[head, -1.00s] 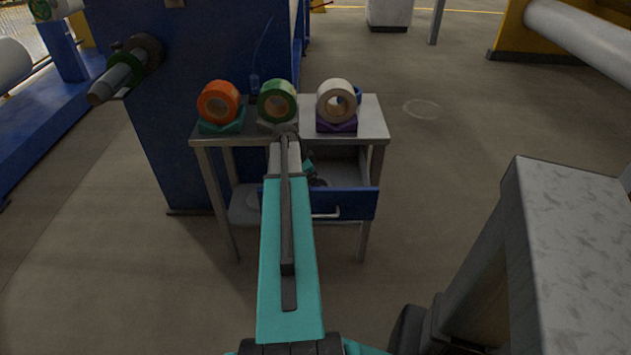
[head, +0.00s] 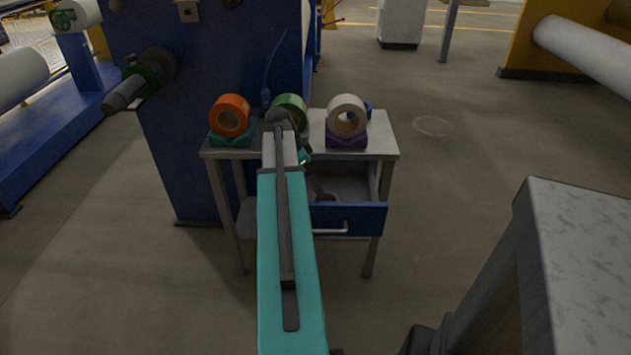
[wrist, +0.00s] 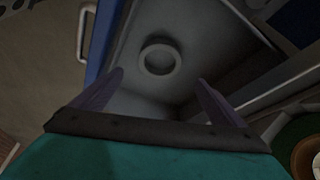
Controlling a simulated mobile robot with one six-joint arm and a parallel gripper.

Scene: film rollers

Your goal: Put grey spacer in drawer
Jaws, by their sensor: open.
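A grey ring-shaped spacer (wrist: 158,58) lies flat inside the open drawer, on its floor, in the wrist view. The drawer has a blue front (head: 362,218) with a pale handle and is pulled out from the grey metal table. The drawer's blue front also shows in the wrist view (wrist: 103,40). My gripper (wrist: 160,77) is open above the drawer, its two fingers apart with nothing between them, and the spacer shows past the fingertips. In the head view my arm hides part of the drawer, and the spacer cannot be made out.
On the table top (head: 378,143) stand an orange roll (head: 230,115) on a teal block, a green roll (head: 291,107) partly behind my arm, and a white roll (head: 346,115) on a purple block (head: 345,139). A blue ring shows behind the white roll. A blue machine stands behind.

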